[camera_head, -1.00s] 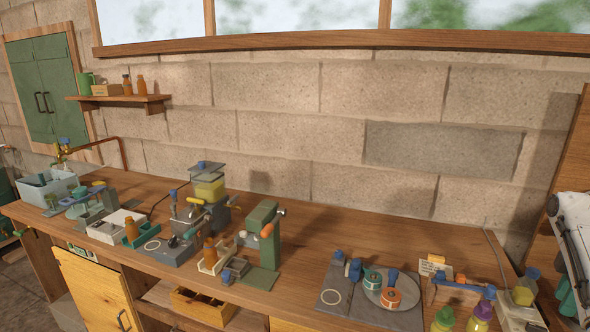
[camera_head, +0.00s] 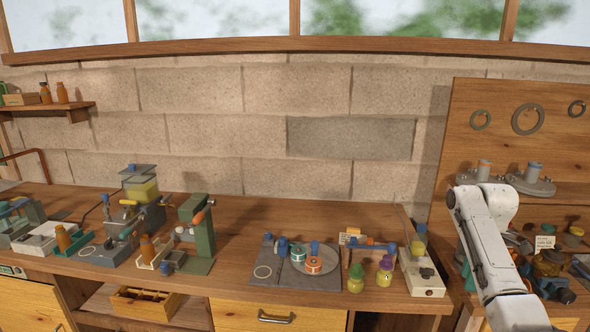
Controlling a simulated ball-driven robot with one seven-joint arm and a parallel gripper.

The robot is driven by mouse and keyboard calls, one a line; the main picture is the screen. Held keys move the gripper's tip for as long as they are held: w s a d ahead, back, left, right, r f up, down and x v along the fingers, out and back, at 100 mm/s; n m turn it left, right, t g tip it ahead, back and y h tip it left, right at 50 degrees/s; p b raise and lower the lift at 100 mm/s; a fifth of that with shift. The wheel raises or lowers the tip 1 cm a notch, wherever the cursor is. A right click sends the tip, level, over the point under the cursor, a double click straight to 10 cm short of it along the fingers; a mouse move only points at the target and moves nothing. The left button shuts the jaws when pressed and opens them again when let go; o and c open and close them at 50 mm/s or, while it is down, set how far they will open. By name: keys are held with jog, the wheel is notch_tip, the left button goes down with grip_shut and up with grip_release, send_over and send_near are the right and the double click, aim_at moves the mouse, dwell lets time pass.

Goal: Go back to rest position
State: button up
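My white and dark-grey arm (camera_head: 487,235) shows at the right side of the picture, bent at an elbow near its top. It stands in front of the right-hand shelf unit. My gripper's fingers cannot be made out in this view, so whether they are open or shut does not show. No object is visibly carried by the part of the arm in view.
The wooden workbench (camera_head: 345,215) runs along the block wall. It bears a green press (camera_head: 203,235), a grey mat (camera_head: 265,280) with spools, two small bottles (camera_head: 356,278) and a white device (camera_head: 425,272). Shelf jars are behind my arm.

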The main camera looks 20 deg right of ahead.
jog(key=s+a+f+m, duration=0.2)
jog(key=a+f, duration=0.7)
jog(key=a, duration=0.4)
jog(key=s+a+f+m, duration=0.25)
jog(key=a+f, duration=0.65)
jog(key=a, duration=0.5)
jog(key=s+a+m, duration=0.2)
jog(key=s+a, duration=0.3)
jog(key=s, duration=0.6)
jog(key=s+a+m, duration=0.3)
jog(key=s+a, duration=0.2)
jog(key=s, duration=0.6)
jog(key=shift+a+t, duration=0.2)
jog(key=shift+t, duration=0.2)
jog(key=shift+w, duration=0.1)
jog(key=shift+c, duration=0.2)
